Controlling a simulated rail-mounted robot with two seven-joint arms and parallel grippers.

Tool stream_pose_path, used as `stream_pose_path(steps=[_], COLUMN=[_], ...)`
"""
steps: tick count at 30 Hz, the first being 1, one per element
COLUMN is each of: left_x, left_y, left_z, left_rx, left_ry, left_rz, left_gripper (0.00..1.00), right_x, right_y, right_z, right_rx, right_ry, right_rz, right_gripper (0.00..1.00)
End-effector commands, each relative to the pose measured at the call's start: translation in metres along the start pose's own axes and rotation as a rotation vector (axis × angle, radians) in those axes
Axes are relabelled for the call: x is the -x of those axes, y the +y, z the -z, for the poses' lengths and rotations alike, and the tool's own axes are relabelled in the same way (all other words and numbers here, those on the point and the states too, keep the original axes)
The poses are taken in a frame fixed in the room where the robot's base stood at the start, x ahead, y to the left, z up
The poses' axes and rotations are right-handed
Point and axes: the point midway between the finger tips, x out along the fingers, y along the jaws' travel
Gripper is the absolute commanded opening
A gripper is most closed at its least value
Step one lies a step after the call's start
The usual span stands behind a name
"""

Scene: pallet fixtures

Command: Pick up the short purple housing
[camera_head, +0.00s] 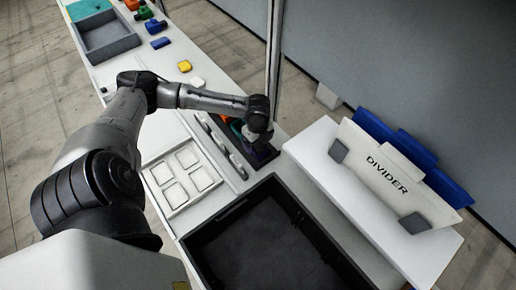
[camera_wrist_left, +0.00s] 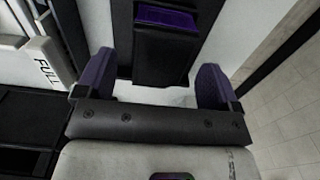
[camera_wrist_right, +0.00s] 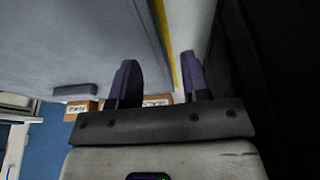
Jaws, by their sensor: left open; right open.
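A dark purple housing (camera_head: 263,154) sits at the near end of the dark rack in the head view, partly hidden by my left gripper (camera_head: 258,136). In the left wrist view a purple-topped piece (camera_wrist_left: 168,17) in a dark holder lies ahead of and between the fingers of my left gripper (camera_wrist_left: 155,78). The gripper is open, with nothing between its fingers. I cannot tell whether this piece is the short one. My right gripper (camera_wrist_right: 162,80) is open and empty in the right wrist view, and is outside the head view.
A large dark open crate (camera_head: 185,243) stands in front of the rack. A white tray with several square pads (camera_head: 153,207) is to the left. A white DIVIDER panel (camera_head: 384,177) stands at the right. A grey bin (camera_head: 84,30) and small coloured parts are at the far end.

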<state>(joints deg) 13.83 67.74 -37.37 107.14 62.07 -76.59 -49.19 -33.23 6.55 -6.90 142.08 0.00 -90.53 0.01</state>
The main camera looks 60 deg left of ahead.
Motion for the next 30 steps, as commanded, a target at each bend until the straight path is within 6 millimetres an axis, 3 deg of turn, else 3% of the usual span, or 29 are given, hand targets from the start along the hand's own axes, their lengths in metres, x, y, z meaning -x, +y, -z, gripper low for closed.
stream_pose_path(steps=[6, 15, 30], left_x=[-0.030, -0.035, -0.035], left_y=[0.000, 0.000, 0.000], left_z=[0.001, 0.001, 0.001], left_rx=[0.001, -0.001, -0.001], left_ry=[0.000, -0.002, -0.002], left_rz=[-0.001, 0.000, 0.000], left_gripper=[0.87, 0.86, 0.38], right_x=[-0.005, -0.005, -0.005], right_y=[0.001, 0.003, 0.001], right_z=[-0.002, -0.003, -0.002], right_rx=[0.005, 0.010, 0.002], right_ry=[-0.001, -0.002, -0.001], right_rz=[-0.004, -0.008, -0.002], right_gripper=[0.43, 0.43, 0.43])
